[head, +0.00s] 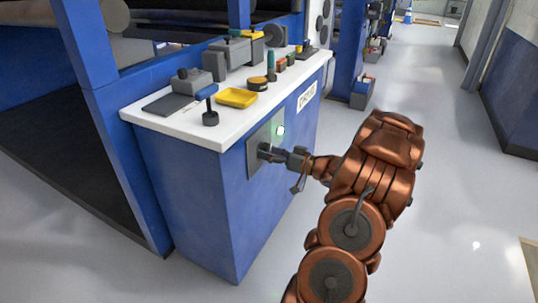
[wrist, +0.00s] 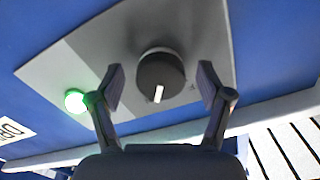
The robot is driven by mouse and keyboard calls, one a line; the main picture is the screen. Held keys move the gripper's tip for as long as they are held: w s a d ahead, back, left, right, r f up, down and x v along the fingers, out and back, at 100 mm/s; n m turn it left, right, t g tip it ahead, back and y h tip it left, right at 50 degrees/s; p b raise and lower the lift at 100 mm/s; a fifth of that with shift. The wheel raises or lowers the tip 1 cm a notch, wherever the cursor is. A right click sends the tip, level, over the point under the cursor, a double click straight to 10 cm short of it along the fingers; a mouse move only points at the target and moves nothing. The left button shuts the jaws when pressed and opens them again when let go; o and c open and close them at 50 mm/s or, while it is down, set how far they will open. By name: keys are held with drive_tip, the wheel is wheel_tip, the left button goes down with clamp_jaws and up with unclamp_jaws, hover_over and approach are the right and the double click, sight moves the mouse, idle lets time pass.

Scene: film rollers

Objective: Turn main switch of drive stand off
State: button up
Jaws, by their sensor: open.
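The drive stand (head: 185,185) is a blue cabinet with a white top. A grey switch plate (head: 254,150) is on its side face. In the wrist view the main switch (wrist: 160,72) is a round dark knob with a white pointer mark, on the grey plate (wrist: 90,52). A green lamp (wrist: 75,101) glows on the plate to the left of the knob. My gripper (wrist: 160,88) is open, with one finger on each side of the knob. Both fingers look apart from it. In the head view my gripper (head: 268,153) is at the plate and hides the knob.
A label (head: 307,96) is on the stand's side. Grey floor (head: 440,200) is clear to the right, with a blue-and-white wall beyond.

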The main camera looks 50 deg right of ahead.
drive_tip(key=shift+w, duration=0.1)
drive_tip(key=c, duration=1.2)
